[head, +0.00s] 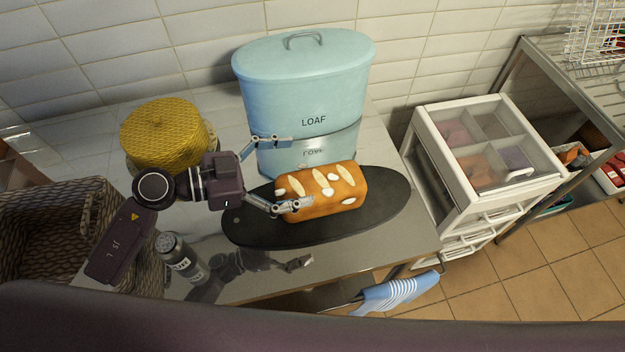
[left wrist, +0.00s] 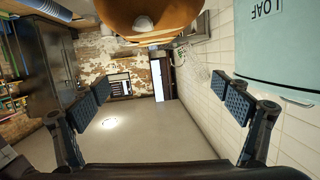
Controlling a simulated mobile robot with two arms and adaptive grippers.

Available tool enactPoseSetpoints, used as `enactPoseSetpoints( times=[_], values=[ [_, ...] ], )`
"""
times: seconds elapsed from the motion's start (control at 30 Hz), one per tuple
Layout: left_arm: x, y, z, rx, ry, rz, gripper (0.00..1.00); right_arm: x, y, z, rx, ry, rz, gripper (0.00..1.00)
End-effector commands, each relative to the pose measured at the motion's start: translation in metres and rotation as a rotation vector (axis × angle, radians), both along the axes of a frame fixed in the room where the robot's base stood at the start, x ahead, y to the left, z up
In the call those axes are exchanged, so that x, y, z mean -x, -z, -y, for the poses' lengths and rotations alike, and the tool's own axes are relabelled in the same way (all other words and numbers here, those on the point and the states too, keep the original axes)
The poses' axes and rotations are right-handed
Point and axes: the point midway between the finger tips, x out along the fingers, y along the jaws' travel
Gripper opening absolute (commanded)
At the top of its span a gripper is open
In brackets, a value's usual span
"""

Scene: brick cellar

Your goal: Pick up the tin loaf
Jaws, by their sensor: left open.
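The tin loaf (head: 335,190) is a golden-brown bread with pale slashes and white spots. It lies on a dark oval board (head: 385,212) on the counter. My left gripper (head: 289,173) is open at the loaf's left end. Its near finger overlaps the loaf's front left corner in the head view; I cannot tell if it touches. Its far finger is behind, in front of the blue bin. In the left wrist view the loaf (left wrist: 150,20) shows at the top, and the open fingers (left wrist: 166,102) hold nothing. My right gripper is not in view.
A pale blue lidded bin (head: 300,85) marked LOAF stands behind the loaf. A yellow woven-looking round thing (head: 165,133) and a shaker (head: 178,258) stand left. A wicker basket (head: 45,240), white drawer unit (head: 455,185) and blue striped cloth (head: 398,293) flank the counter.

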Motion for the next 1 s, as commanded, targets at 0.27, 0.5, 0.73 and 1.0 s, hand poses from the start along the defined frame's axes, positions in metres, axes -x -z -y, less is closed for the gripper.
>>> enactPoseSetpoints(
  times=[0.27,0.5,0.73,1.0],
  values=[
    [0.013,0.035,-0.008,-0.113,0.058,-0.123,0.93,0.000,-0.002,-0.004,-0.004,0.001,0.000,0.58],
    [0.004,0.044,0.014,-0.112,0.058,-0.124,0.93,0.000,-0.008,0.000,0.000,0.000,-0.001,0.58],
    [-0.010,0.056,0.039,-0.110,0.058,-0.124,0.93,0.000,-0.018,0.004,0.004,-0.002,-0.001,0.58],
    [-0.015,0.065,0.055,-0.112,0.058,-0.120,0.93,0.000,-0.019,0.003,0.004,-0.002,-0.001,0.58]
  ],
)
